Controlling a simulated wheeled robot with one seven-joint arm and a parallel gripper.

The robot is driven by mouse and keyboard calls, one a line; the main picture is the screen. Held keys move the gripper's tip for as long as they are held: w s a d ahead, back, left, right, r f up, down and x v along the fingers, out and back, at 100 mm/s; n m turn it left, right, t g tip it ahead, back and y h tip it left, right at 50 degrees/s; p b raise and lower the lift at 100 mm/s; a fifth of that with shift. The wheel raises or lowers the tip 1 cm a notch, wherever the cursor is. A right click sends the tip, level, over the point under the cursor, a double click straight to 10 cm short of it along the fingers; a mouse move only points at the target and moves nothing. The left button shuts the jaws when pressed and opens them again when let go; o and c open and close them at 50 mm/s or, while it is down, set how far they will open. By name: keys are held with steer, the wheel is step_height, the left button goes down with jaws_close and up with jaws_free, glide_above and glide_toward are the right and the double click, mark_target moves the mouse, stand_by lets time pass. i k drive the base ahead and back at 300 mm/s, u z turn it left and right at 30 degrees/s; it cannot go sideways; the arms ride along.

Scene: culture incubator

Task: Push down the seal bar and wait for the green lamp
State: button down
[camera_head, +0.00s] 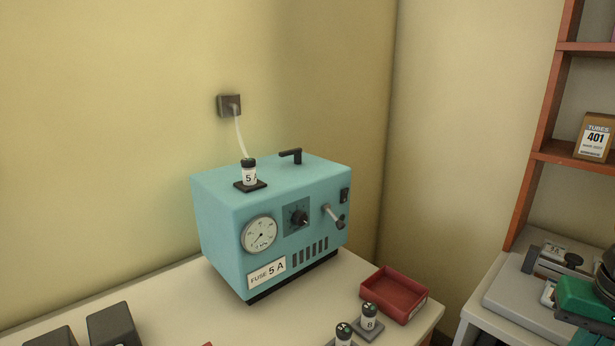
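A pale grey bench device (515,293) with a dark grey bar-like part (560,258) across its back sits at the right edge; it may be the sealer, and the bar may be the seal bar. I cannot tell whether the bar is up or down. A green and black part (585,297) at the right edge, cut off by the frame, looks like my gripper; it is over or in front of the device. Its fingertips cannot be made out, nor whether it touches the bar. No lit green lamp can be made out.
A turquoise box (225,235) with gauge, knob and lever stands on the left table, a labelled vial (249,174) on top. A red tray (394,294) and two vials (369,316) are near the table's front. An orange-brown shelf (553,125) holds a tubes box (594,138).

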mark_target(573, 259)
steer(key=z, duration=1.45)
